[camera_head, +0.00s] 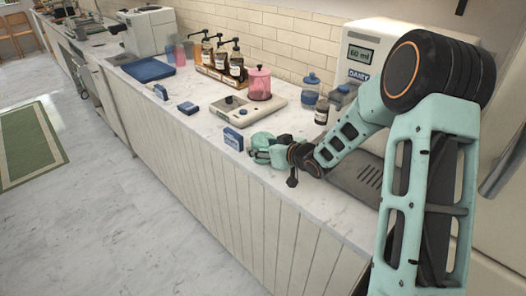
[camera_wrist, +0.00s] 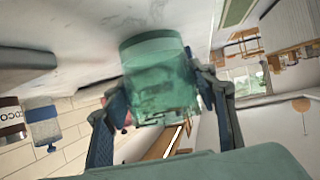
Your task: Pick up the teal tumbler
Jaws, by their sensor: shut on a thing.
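The teal tumbler (camera_wrist: 155,72) is a see-through green cup in the middle of the wrist view. My gripper (camera_wrist: 158,108) is shut on it, with one finger on each side. In the head view my gripper (camera_head: 266,150) is low over the front of the counter. The tumbler is hard to tell from my teal gripper there. The wrist view is turned, with the counter at the top. I cannot tell whether the tumbler touches the counter.
A dark bottle (camera_head: 322,112) and a blue-lidded jar (camera_head: 310,91) stand at the back. The counter's front edge is near.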

